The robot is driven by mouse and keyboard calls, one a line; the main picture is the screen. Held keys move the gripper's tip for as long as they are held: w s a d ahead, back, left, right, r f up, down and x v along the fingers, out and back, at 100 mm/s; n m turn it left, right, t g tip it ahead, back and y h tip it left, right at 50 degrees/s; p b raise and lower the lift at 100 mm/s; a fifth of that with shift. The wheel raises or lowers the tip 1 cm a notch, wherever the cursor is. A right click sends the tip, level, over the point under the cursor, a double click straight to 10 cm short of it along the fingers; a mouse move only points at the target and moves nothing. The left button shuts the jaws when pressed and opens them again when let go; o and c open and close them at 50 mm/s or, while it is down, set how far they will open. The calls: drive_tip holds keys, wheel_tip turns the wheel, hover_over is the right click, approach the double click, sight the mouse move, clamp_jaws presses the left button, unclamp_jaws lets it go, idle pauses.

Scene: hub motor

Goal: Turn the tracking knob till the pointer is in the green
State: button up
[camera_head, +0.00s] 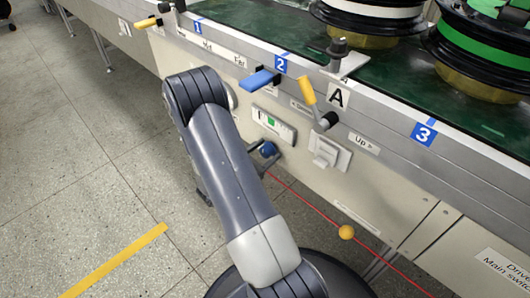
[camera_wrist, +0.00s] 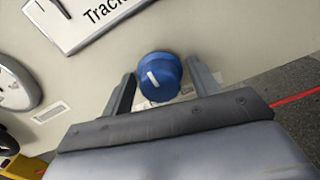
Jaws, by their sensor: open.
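The blue tracking knob (camera_wrist: 160,78) sits on the beige panel in the wrist view, with a white line mark on its face that tilts toward the upper left. My gripper (camera_wrist: 162,85) is open, with one finger on each side of the knob; I cannot tell whether either finger touches it. In the head view the knob (camera_head: 268,148) shows small beside my gripper (camera_head: 262,158). Above it is a gauge (camera_head: 273,124) with a green patch. The pointer is too small to make out. In the wrist view only part of a label plate (camera_wrist: 85,18) reading "Track" shows.
A yellow-handled crank (camera_head: 308,92) and a blue lever (camera_head: 258,80) stick out above. A white switch box (camera_head: 328,152) is to the right of the gauge. A red cord (camera_head: 310,204) with a yellow ball (camera_head: 346,232) runs along the panel. Open floor lies left.

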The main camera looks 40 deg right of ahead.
drive_tip(key=c, duration=1)
